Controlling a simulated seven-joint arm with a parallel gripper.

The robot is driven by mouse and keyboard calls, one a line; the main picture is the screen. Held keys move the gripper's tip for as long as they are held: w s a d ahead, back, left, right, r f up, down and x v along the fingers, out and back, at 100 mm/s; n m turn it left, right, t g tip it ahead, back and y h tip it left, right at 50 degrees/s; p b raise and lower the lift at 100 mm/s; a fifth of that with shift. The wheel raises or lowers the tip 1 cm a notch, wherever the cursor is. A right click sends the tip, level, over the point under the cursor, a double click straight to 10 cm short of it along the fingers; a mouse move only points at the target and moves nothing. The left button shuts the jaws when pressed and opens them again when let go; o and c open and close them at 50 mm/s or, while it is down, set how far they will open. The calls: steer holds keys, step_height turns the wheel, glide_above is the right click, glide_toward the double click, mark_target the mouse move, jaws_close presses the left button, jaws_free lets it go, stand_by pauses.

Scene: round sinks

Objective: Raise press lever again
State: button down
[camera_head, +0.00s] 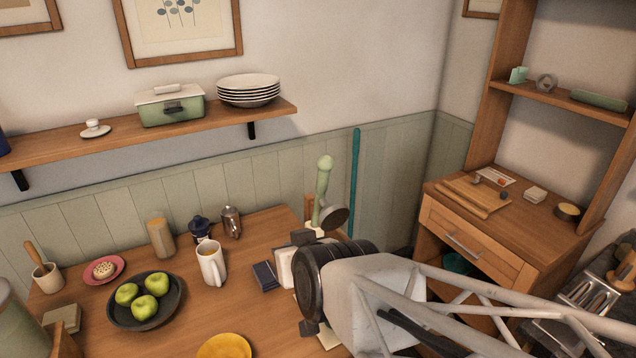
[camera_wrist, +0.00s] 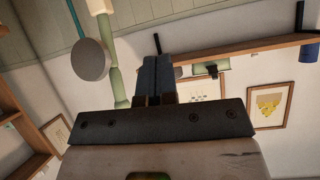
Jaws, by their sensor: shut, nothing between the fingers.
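The press lever (camera_head: 323,184) is pale green with a rounded knob on top. In the camera_head view it stands roughly upright at the back right of the wooden table. A round grey metal disc (camera_head: 335,216) sits beside its lower part. In the camera_wrist view the lever (camera_wrist: 115,72) runs down the picture to its knob, with the disc (camera_wrist: 91,60) to its left. My gripper (camera_wrist: 158,62) is shut and empty, to the right of the lever there, with a visible gap between them in the picture. My wrist hides much of the press's lower part in the camera_head view.
On the table (camera_head: 188,310) are a white mug (camera_head: 212,265), a dark bowl (camera_head: 112,318) of green apples, a dark blue pot (camera_head: 201,229) and a metal jug (camera_head: 232,222). A wall shelf (camera_head: 60,147) hangs above. A teal pole (camera_head: 355,185) stands right of the lever.

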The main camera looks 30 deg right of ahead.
mark_target(323, 176)
steer(key=s+d+r+m+t+h, duration=0.2)
steer(key=s+d+m+t+h, duration=0.1)
steer(key=d+t+h, duration=0.3)
steer(key=shift+d+m+t+h, duration=0.3)
steer(key=shift+m+t+h, duration=0.2)
steer(key=shift+h, duration=0.2)
steer(key=shift+w+r, duration=0.1)
steer(key=shift+x, duration=6.95)
steer(key=shift+w+r+g, duration=0.25)
steer(key=shift+w+g, duration=0.15)
steer(key=shift+w, duration=0.3)
steer(key=shift+w+r+n+g+y, duration=0.15)
steer(key=shift+w+r+g, duration=0.05)
steer(key=shift+w, duration=0.7)
steer(key=shift+w+r+n+g+y, duration=0.15)
steer(key=shift+w+r+g, duration=0.1)
steer(key=shift+w, duration=0.65)
steer(key=shift+s, duration=0.1)
